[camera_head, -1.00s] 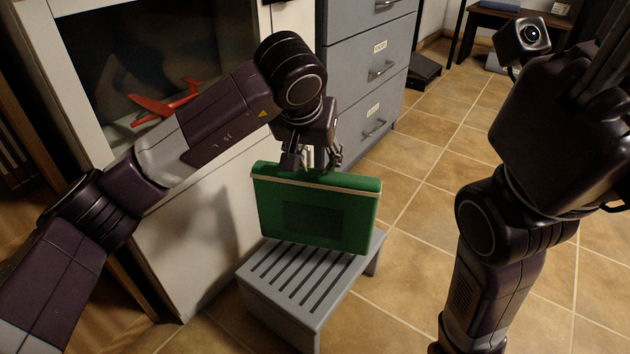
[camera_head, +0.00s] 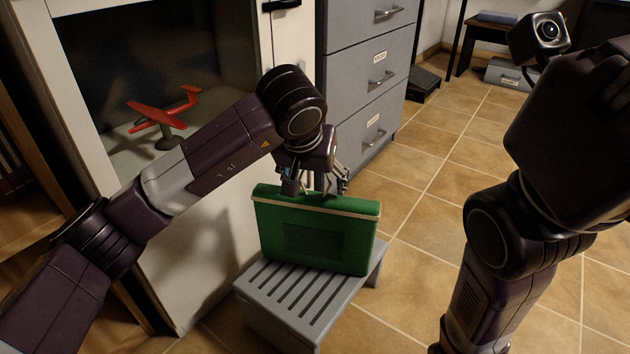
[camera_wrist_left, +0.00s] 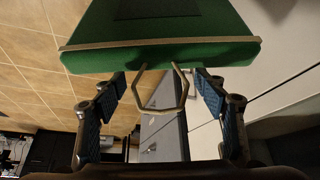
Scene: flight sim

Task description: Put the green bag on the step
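The green bag (camera_head: 315,237) stands upright on the slatted grey step (camera_head: 285,300), its bottom edge appearing to rest on the slats. It has a pale band along its top edge and a tan loop handle (camera_wrist_left: 161,108). My left gripper (camera_head: 317,182) is right above the bag. Its two fingers are spread wide on either side of the handle, apart from it, as the left wrist view also shows (camera_wrist_left: 160,85). My right arm is raised at the right edge; its gripper is partly cut off, and its fingers are unclear.
A white cabinet (camera_head: 200,255) with a dark glass front holding a red model plane (camera_head: 165,112) stands at the left. A grey drawer unit (camera_head: 365,85) is behind the step. Tiled floor (camera_head: 425,200) is clear to the right of the step. A dark table (camera_head: 485,25) is at the back.

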